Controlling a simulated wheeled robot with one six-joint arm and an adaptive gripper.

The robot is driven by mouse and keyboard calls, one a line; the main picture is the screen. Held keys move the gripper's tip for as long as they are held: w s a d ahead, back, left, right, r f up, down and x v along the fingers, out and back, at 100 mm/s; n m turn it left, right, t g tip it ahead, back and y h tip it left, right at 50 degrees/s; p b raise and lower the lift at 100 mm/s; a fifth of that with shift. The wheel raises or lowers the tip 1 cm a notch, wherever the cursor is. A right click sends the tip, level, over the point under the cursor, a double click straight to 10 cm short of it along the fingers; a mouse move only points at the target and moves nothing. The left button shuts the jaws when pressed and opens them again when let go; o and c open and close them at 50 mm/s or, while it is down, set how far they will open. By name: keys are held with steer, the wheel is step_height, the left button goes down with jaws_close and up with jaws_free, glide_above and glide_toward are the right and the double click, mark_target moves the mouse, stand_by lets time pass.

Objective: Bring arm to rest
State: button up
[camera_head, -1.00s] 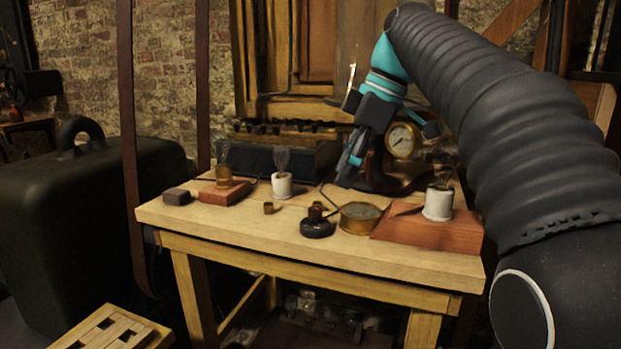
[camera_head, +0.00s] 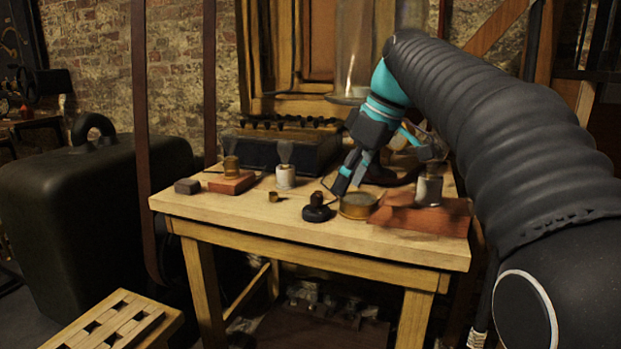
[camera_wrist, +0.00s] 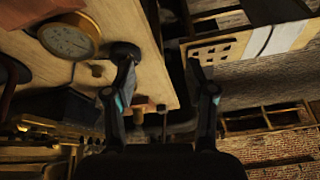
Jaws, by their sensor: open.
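My gripper (camera_head: 352,176) hangs above the right half of the wooden table (camera_head: 310,240), just behind the round brass dial (camera_head: 357,205). Its two fingers stand apart with nothing between them. In the wrist view my gripper (camera_wrist: 165,78) is also open and empty, with the table edge and the floor beyond. The brass dial (camera_wrist: 68,38) shows there at upper left, apart from the fingers.
A bulb in a white holder (camera_head: 428,190) stands on a red wooden base at the right. Another white holder (camera_head: 286,177), a red block (camera_head: 231,184) and a black knob (camera_head: 318,210) stand on the table. A dark case (camera_head: 100,210) is left of it.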

steer(key=s+d+f+m+t+h, duration=0.1)
steer(key=s+d+f+m, duration=0.1)
steer(key=s+f+m, duration=0.3)
steer(key=d+f+m+t+h, duration=0.1)
steer(key=d+f+m, duration=0.2)
steer(key=f, duration=0.4)
steer(key=s+d+f+m+t+h, duration=0.1)
steer(key=s+f, duration=0.4)
steer(key=s, duration=0.5)
steer(key=s+d+f+m+h, duration=0.1)
steer(key=s+d+f+m, duration=0.1)
steer(key=s+f, duration=0.4)
steer(key=shift+s+d+t, duration=0.35)
steer(key=shift+s+t, duration=0.05)
steer(key=shift+s, duration=1.45)
